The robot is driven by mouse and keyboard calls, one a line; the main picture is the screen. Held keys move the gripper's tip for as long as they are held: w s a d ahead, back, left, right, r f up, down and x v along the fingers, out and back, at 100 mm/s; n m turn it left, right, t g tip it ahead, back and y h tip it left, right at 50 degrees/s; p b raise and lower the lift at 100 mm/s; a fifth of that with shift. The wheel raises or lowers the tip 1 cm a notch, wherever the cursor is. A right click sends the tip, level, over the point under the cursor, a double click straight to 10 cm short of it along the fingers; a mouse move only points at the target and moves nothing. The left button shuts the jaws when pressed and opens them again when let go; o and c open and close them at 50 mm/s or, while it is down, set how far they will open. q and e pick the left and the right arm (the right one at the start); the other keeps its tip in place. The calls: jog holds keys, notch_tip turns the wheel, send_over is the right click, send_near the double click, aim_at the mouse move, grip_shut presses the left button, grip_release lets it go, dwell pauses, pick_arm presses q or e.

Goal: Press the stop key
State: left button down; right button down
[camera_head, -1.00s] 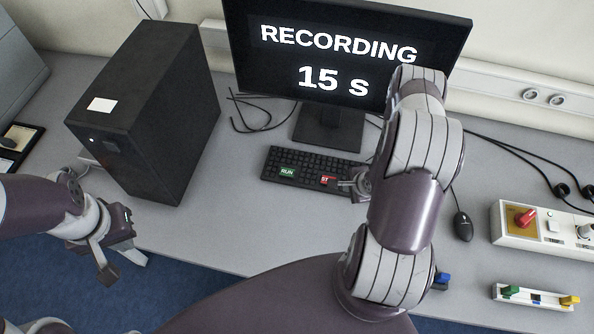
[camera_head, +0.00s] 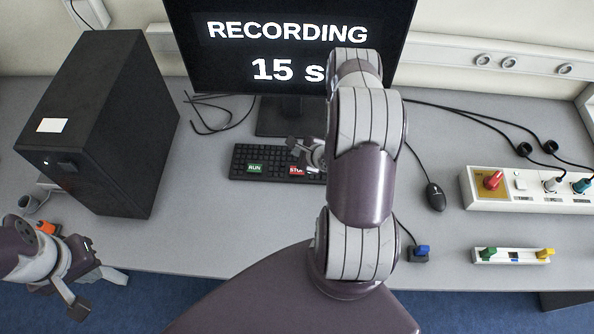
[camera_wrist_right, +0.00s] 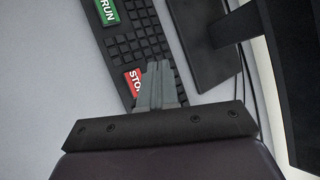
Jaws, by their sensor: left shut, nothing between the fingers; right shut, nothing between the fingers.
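The black keyboard (camera_head: 243,160) lies in front of the monitor. It carries a green RUN key (camera_head: 254,168) and a red STOP key (camera_head: 296,171). My right gripper (camera_head: 296,147) is shut and empty, over the keyboard close to the STOP key. In the right wrist view, its closed fingers (camera_wrist_right: 157,70) are beside the red STOP key (camera_wrist_right: 134,82), partly overlapping its edge; contact cannot be told. The monitor (camera_head: 230,60) reads RECORDING 15 s, partly covered by my right arm. My left gripper (camera_head: 98,292) is shut and empty at the table's front left.
A black computer case (camera_head: 105,130) stands at left. A mouse (camera_head: 435,196) lies right of my right arm. A white panel with a red knob (camera_head: 494,181) and a small strip with green and yellow knobs (camera_head: 513,256) stand at right. Loose cables run behind.

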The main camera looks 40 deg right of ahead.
aim_at(299, 173)
notch_tip(299, 173, down, 8)
jog(key=b, duration=0.6)
jog(key=shift+r, duration=0.15)
dwell(1.5)
jog(key=shift+f+b, duration=0.3)
jog(key=shift+f, duration=0.1)
jog(key=shift+f+b, duration=0.4)
jog(key=shift+f, duration=0.05)
dwell(0.4)
jog(key=shift+r, duration=0.15)
jog(key=shift+r+p, duration=0.75)
jog(key=shift+p, duration=0.05)
notch_tip(299, 173, up, 5)
jog(key=p, duration=0.4)
